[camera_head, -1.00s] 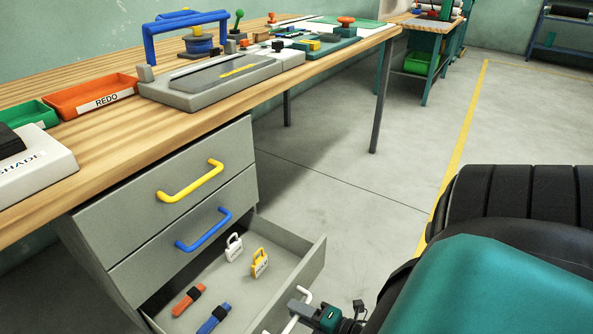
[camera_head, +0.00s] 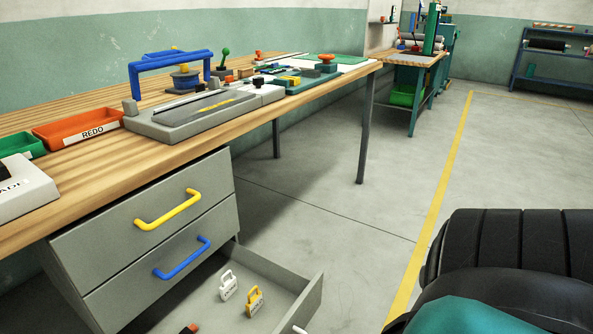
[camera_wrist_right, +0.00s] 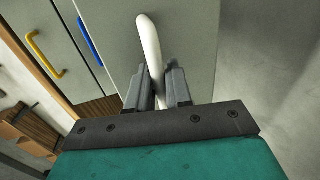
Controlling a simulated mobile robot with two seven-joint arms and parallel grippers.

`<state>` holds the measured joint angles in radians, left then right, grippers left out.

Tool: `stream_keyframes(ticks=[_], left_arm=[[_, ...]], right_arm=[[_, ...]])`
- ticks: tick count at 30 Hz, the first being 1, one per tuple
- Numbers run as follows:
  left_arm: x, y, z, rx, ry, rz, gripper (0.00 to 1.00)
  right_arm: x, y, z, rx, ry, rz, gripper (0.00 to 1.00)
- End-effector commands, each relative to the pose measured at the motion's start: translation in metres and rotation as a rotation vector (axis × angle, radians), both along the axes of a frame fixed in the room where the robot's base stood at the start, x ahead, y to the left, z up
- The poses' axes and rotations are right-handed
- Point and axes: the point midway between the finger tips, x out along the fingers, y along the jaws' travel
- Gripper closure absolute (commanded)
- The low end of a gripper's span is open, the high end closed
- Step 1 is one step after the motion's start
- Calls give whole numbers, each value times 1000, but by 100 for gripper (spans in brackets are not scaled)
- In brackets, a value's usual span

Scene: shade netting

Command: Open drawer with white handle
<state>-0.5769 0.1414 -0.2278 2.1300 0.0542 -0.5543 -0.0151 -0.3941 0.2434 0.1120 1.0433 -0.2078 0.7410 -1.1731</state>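The bottom drawer (camera_head: 312,296) of the grey cabinet stands well open in the head view. Its white handle (camera_head: 299,329) just shows at the lower edge there. In the right wrist view the white handle (camera_wrist_right: 149,40) runs between the two fingers of my right gripper (camera_wrist_right: 160,88), which look closed on it. In the head view my right gripper is out of the picture, below the lower edge. Inside the drawer are a white padlock-shaped tag (camera_head: 228,286), a yellow one (camera_head: 254,302) and part of an orange item (camera_head: 189,329). My left gripper is not in view.
The drawers with the yellow handle (camera_head: 168,211) and blue handle (camera_head: 182,259) are shut above the open one. The wooden workbench (camera_head: 150,165) overhead carries a red bin (camera_head: 78,129) and tools. The floor (camera_head: 330,215) right of the cabinet is clear.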

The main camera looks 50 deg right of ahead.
Motion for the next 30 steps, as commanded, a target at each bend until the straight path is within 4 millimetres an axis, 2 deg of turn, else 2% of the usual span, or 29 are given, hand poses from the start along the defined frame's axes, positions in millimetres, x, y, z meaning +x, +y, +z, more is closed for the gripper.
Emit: stream_keyframes(ticks=[1,5,12,16,20,30], left_arm=[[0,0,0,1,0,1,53],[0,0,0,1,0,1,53],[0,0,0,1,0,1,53],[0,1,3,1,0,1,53],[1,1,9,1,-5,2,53],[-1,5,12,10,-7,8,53]], right_arm=[[0,-2,0,-1,1,-4,78],[0,-1,0,-1,1,-3,65],[0,-1,0,0,1,-1,65],[-9,-1,2,0,2,-2,65],[-31,-3,8,0,5,-2,65],[-102,-9,22,0,4,-3,65]])
